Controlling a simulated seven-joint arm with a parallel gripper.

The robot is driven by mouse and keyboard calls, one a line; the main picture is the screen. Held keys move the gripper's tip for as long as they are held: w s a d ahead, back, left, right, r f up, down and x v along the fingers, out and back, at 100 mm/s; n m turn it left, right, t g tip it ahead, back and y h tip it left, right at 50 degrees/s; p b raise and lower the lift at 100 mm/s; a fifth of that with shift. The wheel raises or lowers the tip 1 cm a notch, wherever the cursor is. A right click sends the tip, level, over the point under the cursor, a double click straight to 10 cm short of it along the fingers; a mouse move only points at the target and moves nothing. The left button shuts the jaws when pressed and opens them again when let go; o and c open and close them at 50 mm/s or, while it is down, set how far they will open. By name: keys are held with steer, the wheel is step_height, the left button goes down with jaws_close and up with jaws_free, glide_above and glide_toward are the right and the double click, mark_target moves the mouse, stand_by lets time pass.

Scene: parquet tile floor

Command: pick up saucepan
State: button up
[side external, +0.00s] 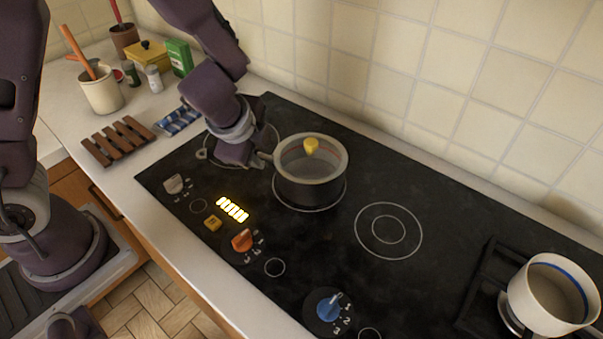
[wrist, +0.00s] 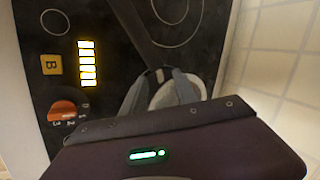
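The dark saucepan (side external: 311,188) stands upright on a ring of the black cooktop in the side external view. Its inside is pale grey, and a yellow knob shows at its top. My gripper (side external: 264,157) is low at the left side of the saucepan, where its handle joins. In the wrist view my gripper (wrist: 158,76) has its fingertips close together, at the end of a dark strip that looks like the handle. I cannot tell whether the fingers are closed on the handle.
A white pot (side external: 546,298) stands on a grate at the right. Knobs, including an orange one (side external: 242,241) and a blue one (side external: 329,306), line the cooktop's front. A wooden trivet (side external: 118,141) and jars are at the left. The tiled wall rises behind.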

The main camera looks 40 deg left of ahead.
mark_target(263, 155)
steer(key=x, duration=0.4)
steer(key=shift+a+f, duration=0.2)
steer(key=shift+f, duration=0.1)
jaws_close()
steer(key=shift+r, duration=0.1)
stand_by(1.0)
